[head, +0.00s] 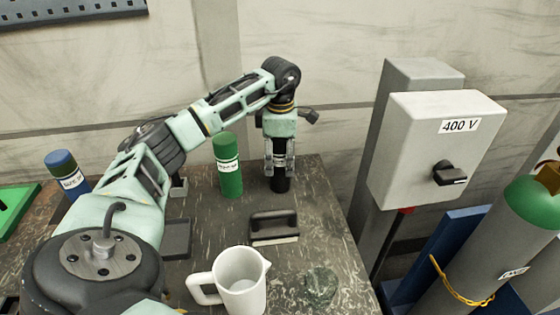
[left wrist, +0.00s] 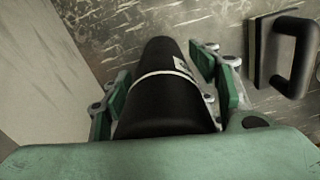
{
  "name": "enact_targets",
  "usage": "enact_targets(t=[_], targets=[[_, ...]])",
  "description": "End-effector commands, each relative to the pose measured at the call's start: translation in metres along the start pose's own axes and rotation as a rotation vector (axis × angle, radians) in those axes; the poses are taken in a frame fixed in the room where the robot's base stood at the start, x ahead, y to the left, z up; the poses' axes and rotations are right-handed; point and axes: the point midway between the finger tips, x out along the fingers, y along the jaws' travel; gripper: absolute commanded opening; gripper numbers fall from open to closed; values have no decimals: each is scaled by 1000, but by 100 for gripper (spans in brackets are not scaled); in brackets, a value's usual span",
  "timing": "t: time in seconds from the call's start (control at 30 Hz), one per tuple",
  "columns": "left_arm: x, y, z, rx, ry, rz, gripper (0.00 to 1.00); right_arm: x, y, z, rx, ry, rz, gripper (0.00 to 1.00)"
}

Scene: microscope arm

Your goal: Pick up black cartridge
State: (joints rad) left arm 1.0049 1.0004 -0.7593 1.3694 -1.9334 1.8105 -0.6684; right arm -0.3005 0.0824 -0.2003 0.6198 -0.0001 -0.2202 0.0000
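The black cartridge (head: 280,183) stands upright on the dark table near its back right part, with a pale band and a label. My left gripper (head: 279,160) points down over it, with one finger on each side. In the left wrist view the cartridge (left wrist: 165,92) lies between the two green finger pads of the gripper (left wrist: 170,85). A narrow gap shows between the cartridge and the right pad, so the fingers look open around it. The left pad is very close to it; contact there cannot be told. My right gripper is not in view.
A green cartridge (head: 228,168) stands just left of the gripper. A blue cartridge (head: 67,175) is at the far left. A black-handled block (head: 274,228) and a white jug (head: 240,281) are nearer. The wall is close behind; a 400 V box (head: 432,145) is right.

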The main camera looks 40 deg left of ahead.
Motion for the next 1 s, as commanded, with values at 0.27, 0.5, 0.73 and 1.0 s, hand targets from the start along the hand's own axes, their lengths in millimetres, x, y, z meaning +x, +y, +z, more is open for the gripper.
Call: enact_targets(t=[0.27, 0.5, 0.73, 1.0], targets=[[0, 0, 0, 0, 0, 0, 27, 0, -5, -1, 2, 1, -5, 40], [0, 0, 0, 0, 0, 0, 6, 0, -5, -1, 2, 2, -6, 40], [-1, 0, 0, 0, -2, 1, 3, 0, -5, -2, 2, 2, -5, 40], [-15, 1, 1, 0, -3, 3, 3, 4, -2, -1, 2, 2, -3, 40]])
